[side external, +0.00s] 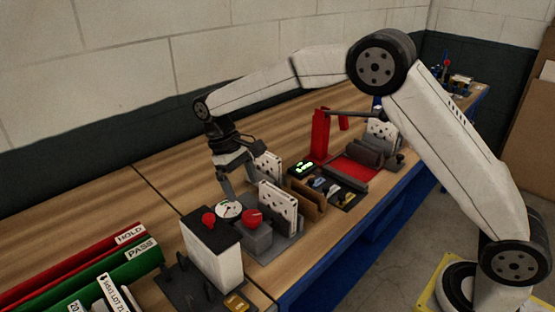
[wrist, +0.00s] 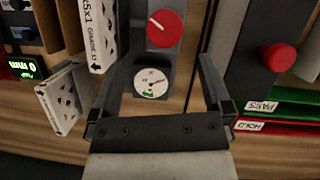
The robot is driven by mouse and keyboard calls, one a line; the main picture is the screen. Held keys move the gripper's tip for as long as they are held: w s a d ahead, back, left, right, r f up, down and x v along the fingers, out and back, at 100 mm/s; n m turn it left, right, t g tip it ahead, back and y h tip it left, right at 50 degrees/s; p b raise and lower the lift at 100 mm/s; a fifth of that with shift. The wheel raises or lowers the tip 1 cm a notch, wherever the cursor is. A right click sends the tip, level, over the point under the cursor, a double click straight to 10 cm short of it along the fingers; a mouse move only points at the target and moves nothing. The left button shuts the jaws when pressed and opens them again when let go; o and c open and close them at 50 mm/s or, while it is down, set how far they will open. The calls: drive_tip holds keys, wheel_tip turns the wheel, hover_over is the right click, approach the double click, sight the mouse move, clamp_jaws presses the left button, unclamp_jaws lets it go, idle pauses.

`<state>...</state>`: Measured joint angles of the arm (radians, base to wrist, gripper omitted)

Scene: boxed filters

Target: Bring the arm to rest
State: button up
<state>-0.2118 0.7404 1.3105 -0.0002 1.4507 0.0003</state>
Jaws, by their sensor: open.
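My gripper (side external: 239,186) hangs over the bench behind a round white dial gauge (side external: 229,210), with its fingers pointing down. In the wrist view my gripper (wrist: 160,90) has its two fingers wide apart with nothing between them but the view of the gauge (wrist: 151,82) and a red knob (wrist: 165,28) below. The arm reaches across from the right side. Whether a finger touches the fixture cannot be told.
White dotted boxed filters (side external: 278,208) stand by the gauge. A grey-white box with a red button (side external: 208,219) is in front. A red press (side external: 321,135) stands behind. Green PASS (side external: 115,263) and red HOLD (side external: 75,265) bins lie at left. The bench's back left is clear.

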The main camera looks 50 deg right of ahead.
drive_tip(key=s+d+f+m+t, duration=0.1)
drive_tip(key=s+d, duration=0.4)
drive_tip(key=s, duration=0.5)
drive_tip(key=s+d+f+m+t, duration=0.1)
drive_tip(key=s+d+f+t, duration=0.2)
drive_tip(key=s, duration=0.6)
drive_tip(key=d+t, duration=0.2)
drive_tip(key=shift+s+d+f+t+y, duration=0.15)
drive_tip(key=shift+s+t+y, duration=0.25)
drive_tip(key=shift+w, duration=0.1)
drive_tip(key=w+a+r+g, duration=0.1)
drive_tip(key=w+a, duration=0.2)
drive_tip(key=w, duration=0.2)
drive_tip(key=w+a+r+n, duration=0.1)
drive_tip(key=w+a+r, duration=0.1)
drive_tip(key=w+a, duration=0.2)
drive_tip(key=w+a+r+n+g, duration=0.1)
drive_tip(key=w+a+r, duration=0.1)
drive_tip(key=w, duration=0.5)
drive_tip(key=shift+w+a+g, duration=0.3)
drive_tip(key=shift+w+a, duration=0.05)
drive_tip(key=shift+a, duration=0.3)
drive_tip(key=shift+f, duration=0.1)
drive_tip(key=shift+f, duration=0.1)
